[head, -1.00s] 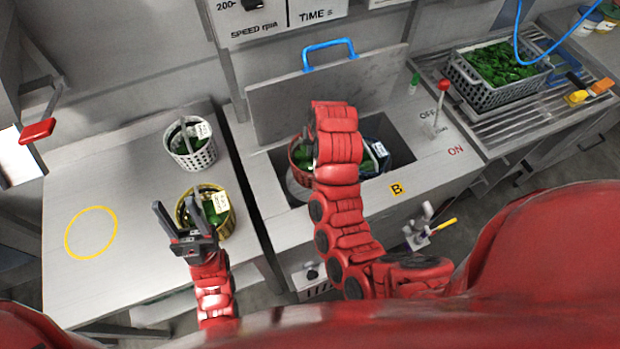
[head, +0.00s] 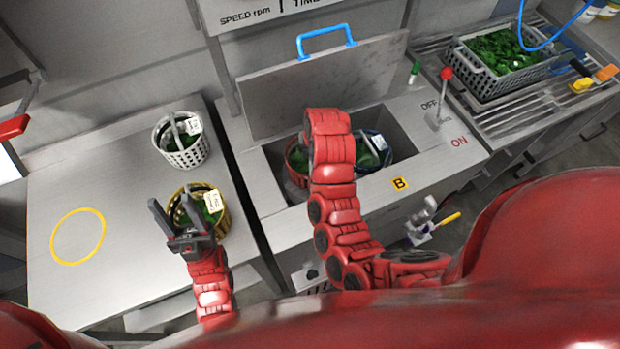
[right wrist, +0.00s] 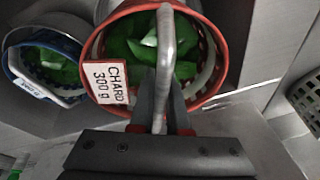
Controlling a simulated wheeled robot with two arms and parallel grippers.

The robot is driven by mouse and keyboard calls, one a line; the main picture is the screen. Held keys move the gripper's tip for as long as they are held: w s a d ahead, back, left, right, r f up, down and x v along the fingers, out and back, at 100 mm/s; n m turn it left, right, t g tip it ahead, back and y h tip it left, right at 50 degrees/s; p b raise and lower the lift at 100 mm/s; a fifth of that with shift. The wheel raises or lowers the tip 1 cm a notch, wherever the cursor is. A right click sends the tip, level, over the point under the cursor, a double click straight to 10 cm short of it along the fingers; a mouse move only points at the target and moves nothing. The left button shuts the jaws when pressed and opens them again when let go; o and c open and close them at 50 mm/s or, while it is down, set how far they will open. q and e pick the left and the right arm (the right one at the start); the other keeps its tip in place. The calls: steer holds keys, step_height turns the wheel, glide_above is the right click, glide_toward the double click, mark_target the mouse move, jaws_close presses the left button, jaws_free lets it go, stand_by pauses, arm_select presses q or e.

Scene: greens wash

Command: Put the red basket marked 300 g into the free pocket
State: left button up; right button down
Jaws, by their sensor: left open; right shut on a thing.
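The red basket (head: 296,157) is in the opening of the machine, partly hidden behind my right arm in the head view. In the right wrist view the red basket (right wrist: 222,65) holds greens and its tag (right wrist: 110,82) reads CHARD 300 g. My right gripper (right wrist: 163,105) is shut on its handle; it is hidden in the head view. A blue basket (head: 387,156) with greens stands beside it in the same opening, also in the right wrist view (right wrist: 14,68). The free pocket is not clearly visible. My left gripper (head: 170,204) is open and empty near the yellow basket.
A yellow basket (head: 222,225) and a white basket (head: 184,158) with greens stand on the left counter (head: 120,190), near an empty yellow circle (head: 78,236). The raised lid (head: 320,85) has a blue handle. A lever (head: 440,95) stands right of the opening.

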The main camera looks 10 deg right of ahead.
steer(key=p, duration=0.1)
glide_above(308, 167)
steer(key=f, duration=0.2)
steer(key=s+f, duration=0.1)
steer(key=f, duration=0.1)
steer(key=shift+d+f, duration=0.1)
steer(key=shift+d, duration=0.05)
steer(key=shift+w+f+p, duration=0.1)
steer(key=shift+f+p, duration=0.2)
steer(key=shift+f, duration=0.2)
steer(key=shift+f+p, duration=0.3)
steer(key=shift+f, duration=0.25)
steer(key=shift+f+p, duration=0.3)
steer(key=shift+f, duration=0.9)
steer(key=shift+f, duration=0.15)
steer(key=c, duration=0.9)
jaws_free()
